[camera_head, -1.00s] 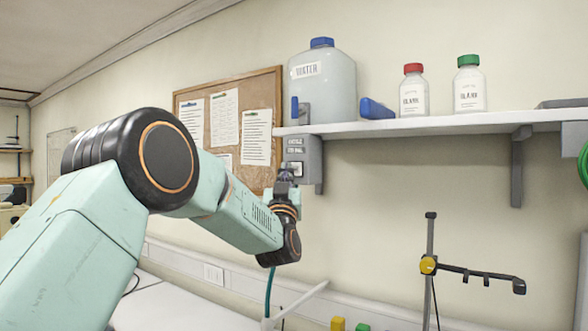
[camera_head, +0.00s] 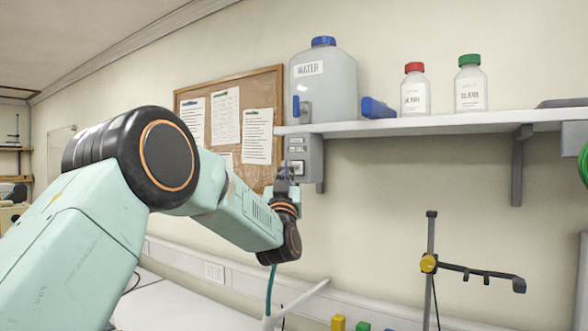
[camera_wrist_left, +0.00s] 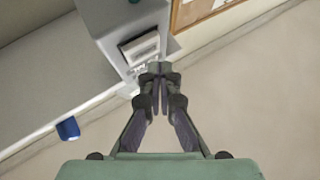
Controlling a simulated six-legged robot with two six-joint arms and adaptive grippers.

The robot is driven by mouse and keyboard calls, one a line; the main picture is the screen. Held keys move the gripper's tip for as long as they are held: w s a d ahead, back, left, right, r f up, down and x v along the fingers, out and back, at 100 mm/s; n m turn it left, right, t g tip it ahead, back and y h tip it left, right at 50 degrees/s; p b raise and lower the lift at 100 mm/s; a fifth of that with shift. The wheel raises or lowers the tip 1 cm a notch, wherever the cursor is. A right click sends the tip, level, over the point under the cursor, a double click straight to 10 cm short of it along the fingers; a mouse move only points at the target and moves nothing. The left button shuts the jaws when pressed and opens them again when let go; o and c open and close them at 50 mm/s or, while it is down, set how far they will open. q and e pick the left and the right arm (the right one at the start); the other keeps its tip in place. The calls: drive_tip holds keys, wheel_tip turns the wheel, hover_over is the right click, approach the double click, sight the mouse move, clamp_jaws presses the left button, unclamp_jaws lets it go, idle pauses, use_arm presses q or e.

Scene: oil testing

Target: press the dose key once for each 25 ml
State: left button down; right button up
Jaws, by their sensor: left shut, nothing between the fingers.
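The grey dosing unit (camera_head: 309,150) hangs under the left end of the shelf, below the water container (camera_head: 322,86) labelled WATER. In the left wrist view the unit (camera_wrist_left: 112,22) has a pale panel with a dark-edged key (camera_wrist_left: 139,47). My left gripper (camera_head: 284,174) is at the lower front of the unit in the head view. In the left wrist view its fingertips (camera_wrist_left: 158,68) are together and empty, right at the lower edge of the key panel. The fingertips hide part of the panel, and I cannot tell whether they touch the key. My right gripper is not in view.
The white shelf (camera_head: 430,126) carries a blue object (camera_head: 377,108), a red-capped bottle (camera_head: 414,92) and a green-capped bottle (camera_head: 470,86). A pinboard (camera_head: 262,88) hangs behind my left arm. A stand with a clamp (camera_head: 430,263) is at lower right.

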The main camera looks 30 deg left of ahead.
use_arm(q)
drive_tip(key=shift+d, duration=0.1)
drive_tip(key=shift+w+f, duration=0.1)
drive_tip(key=shift+w, duration=0.1)
drive_tip(key=shift+w, duration=0.2)
drive_tip(key=shift+w, duration=0.65)
idle(1.0)
drive_tip(key=shift+s, duration=0.2)
drive_tip(key=shift+s+b, duration=0.55)
drive_tip(key=shift+s, duration=0.25)
